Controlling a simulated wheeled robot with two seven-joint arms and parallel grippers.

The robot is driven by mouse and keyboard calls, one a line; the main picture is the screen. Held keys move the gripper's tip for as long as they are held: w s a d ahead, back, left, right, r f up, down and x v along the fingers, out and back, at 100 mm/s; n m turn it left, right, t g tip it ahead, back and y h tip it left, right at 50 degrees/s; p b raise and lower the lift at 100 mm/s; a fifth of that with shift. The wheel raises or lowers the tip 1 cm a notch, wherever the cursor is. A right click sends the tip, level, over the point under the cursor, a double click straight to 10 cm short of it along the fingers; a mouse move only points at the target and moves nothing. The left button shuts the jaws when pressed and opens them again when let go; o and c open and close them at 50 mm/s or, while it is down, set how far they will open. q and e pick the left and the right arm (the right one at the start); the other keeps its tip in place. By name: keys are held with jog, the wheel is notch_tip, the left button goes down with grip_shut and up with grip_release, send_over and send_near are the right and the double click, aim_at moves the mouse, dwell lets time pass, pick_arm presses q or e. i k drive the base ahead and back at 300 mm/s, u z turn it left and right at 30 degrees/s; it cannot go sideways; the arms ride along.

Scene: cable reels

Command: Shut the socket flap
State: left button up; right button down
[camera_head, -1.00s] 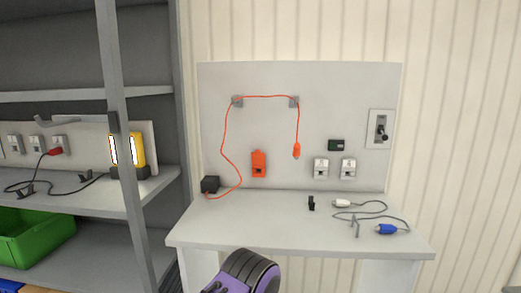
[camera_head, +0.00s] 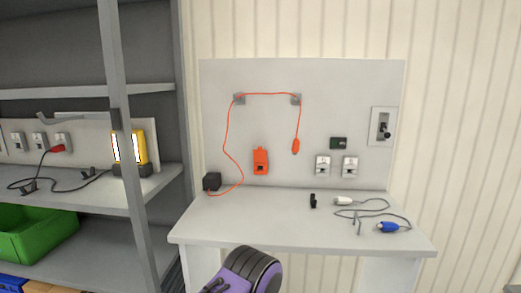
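An orange socket box (camera_head: 260,162) is mounted low on the upright grey panel. Two white sockets (camera_head: 322,166) and (camera_head: 350,167) sit side by side on the panel's right half. Their covers are too small to tell clearly whether a flap is open or shut. Part of my own arm, purple and black, shows at the bottom middle, in front of the table's front edge and apart from the sockets. Neither gripper's fingers are in view.
The white table (camera_head: 270,224) has clear room at its left and front. A white plug (camera_head: 344,201), a blue plug (camera_head: 388,227) and a black clip (camera_head: 313,201) lie right. An orange cable (camera_head: 226,135) runs over hooks from a black box (camera_head: 211,181). Shelving (camera_head: 120,90) stands left.

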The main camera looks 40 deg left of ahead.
aim_at(259, 155)
jog(key=k, duration=0.65)
jog(key=u, duration=0.9)
jog(key=i, duration=1.35)
jog(key=z, duration=0.3)
